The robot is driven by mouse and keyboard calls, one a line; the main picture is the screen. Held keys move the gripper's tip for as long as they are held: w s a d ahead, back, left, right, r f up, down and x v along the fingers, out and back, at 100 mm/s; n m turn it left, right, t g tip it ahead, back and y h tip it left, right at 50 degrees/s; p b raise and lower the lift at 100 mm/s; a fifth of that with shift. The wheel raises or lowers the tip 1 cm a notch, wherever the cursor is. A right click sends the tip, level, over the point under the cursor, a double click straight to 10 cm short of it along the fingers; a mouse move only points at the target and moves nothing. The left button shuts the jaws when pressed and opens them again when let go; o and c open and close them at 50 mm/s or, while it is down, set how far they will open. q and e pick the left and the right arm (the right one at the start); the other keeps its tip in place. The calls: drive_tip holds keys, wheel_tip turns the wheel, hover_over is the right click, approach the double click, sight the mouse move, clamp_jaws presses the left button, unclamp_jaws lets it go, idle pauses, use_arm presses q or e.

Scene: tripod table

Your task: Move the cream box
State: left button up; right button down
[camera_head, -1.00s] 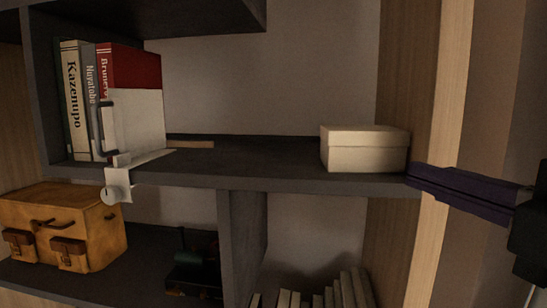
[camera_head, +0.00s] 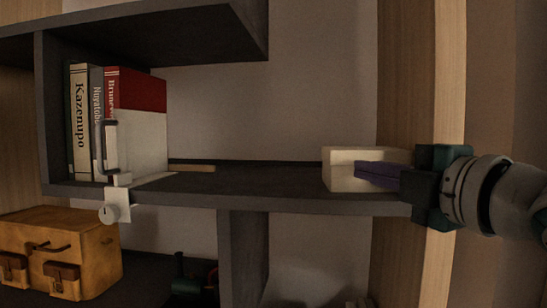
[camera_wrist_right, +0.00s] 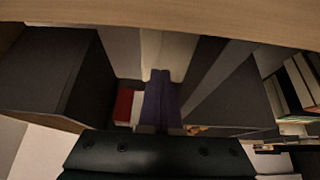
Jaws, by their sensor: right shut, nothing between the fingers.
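The cream box (camera_head: 340,170) sits at the right end of the dark shelf, against the wooden side panel. It has a lid that looks closed. My right gripper (camera_head: 358,171) comes in from the right with its purple fingers shut and empty. The fingers lie across the box's front right part and hide some of it; whether they touch it I cannot tell. In the right wrist view the shut fingers (camera_wrist_right: 160,85) point at a cream surface (camera_wrist_right: 172,48), which looks like the box. My left gripper is not in view.
The wooden side panel (camera_head: 445,90) rises by my right arm. A tan case (camera_head: 60,250) sits below.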

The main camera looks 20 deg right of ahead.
drive_tip(key=shift+w+d, duration=0.2)
drive_tip(key=shift+w+d, duration=0.75)
drive_tip(key=shift+s+a, duration=0.1)
